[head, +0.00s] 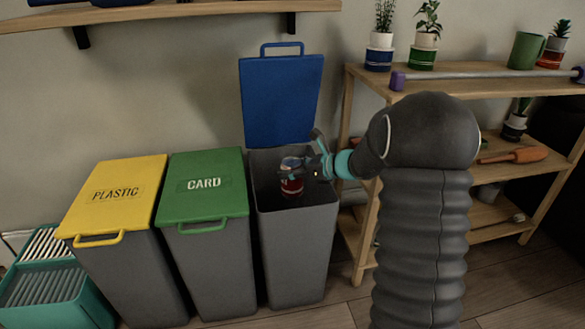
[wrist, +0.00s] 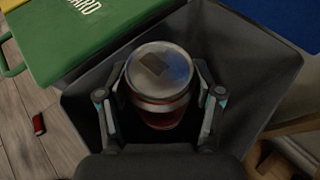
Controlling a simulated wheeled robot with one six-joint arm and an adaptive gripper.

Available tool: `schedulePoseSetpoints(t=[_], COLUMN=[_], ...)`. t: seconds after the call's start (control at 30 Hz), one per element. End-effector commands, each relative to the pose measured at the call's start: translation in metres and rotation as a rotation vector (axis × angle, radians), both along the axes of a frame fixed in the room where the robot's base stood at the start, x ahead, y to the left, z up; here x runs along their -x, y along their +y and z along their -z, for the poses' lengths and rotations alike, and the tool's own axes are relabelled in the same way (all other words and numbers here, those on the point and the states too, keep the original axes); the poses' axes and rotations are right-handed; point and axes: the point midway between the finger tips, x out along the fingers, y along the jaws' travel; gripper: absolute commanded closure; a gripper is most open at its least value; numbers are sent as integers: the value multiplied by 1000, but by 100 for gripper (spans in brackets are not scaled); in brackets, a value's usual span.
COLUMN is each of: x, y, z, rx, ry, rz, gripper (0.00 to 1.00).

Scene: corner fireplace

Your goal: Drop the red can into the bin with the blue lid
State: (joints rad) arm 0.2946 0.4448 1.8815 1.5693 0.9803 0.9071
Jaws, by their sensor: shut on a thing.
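The red can (head: 292,186) has a silvery top and is upright in my gripper (head: 300,172). My gripper is shut on it, with a finger on each side of the can (wrist: 160,85) in the wrist view. The grey bin with the blue lid (head: 297,245) stands at the right end of the bin row. Its blue lid (head: 281,100) is raised against the wall, so the bin is open. The can is over the bin's opening, around rim height; I cannot tell exactly how deep. The bin's dark inside (wrist: 225,110) surrounds the can in the wrist view.
A green-lidded card bin (head: 203,185) stands close on the left, then a yellow-lidded plastic bin (head: 115,195) and a teal crate (head: 50,285). A wooden shelf (head: 470,85) with potted plants is on the right. A small red object (wrist: 39,123) lies on the floor.

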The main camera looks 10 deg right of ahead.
Motion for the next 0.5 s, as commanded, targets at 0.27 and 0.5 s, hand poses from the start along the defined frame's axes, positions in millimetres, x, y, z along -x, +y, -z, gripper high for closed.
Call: schedulePoseSetpoints(t=[0.27, 0.5], x=[0, 0], y=[0, 0], z=[0, 0], rx=[0, 0], ry=[0, 0], rz=[0, 0], gripper=[5, 5])
